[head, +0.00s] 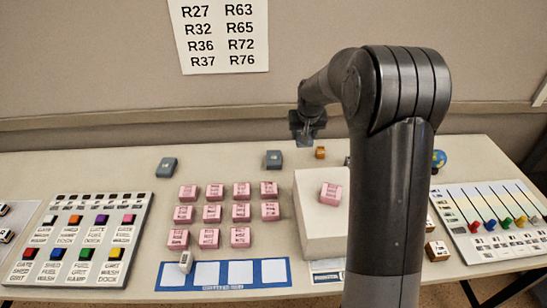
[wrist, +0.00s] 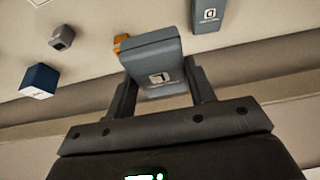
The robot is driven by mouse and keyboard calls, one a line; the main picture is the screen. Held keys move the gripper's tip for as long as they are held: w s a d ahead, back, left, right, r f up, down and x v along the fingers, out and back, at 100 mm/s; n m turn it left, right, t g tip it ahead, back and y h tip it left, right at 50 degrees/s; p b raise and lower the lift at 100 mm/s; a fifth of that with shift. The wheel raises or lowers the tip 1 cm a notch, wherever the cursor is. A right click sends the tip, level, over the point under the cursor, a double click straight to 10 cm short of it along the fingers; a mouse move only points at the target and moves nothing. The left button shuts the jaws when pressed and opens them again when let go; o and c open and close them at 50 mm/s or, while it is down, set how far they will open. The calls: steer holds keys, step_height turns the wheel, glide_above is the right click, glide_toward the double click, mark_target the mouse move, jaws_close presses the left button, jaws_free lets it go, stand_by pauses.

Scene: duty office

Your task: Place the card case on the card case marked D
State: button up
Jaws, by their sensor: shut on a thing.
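My gripper (wrist: 157,88) is shut on a grey-blue card case (wrist: 152,52), whose face carries a pale label with a letter I cannot read surely. In the head view my gripper (head: 308,133) is raised above the back of the table, near the wall. The card case marked D (wrist: 208,14) shows at the top edge of the wrist view, right of the held case and apart from it. In the head view it appears to be the grey case (head: 274,159) at the back, left of and below my gripper. Another grey case (head: 166,167) stands farther left.
An orange block (head: 320,153) stands right of the back grey case. Several pink blocks (head: 212,212) stand in front, and one more pink block (head: 331,194) is on a white box (head: 314,226). A dark blue box (wrist: 39,80) shows in the wrist view. My arm hides part of the table.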

steer(key=shift+s+d, duration=0.1)
steer(key=shift+d, duration=0.3)
glide_above(274, 155)
steer(key=s, duration=0.2)
steer(key=f, duration=0.7)
steer(key=shift+w, duration=0.25)
steer(key=shift+f, duration=1.9)
steer(key=shift+f, duration=0.15)
steer(key=o, duration=1)
steer(key=shift+c, duration=0.2)
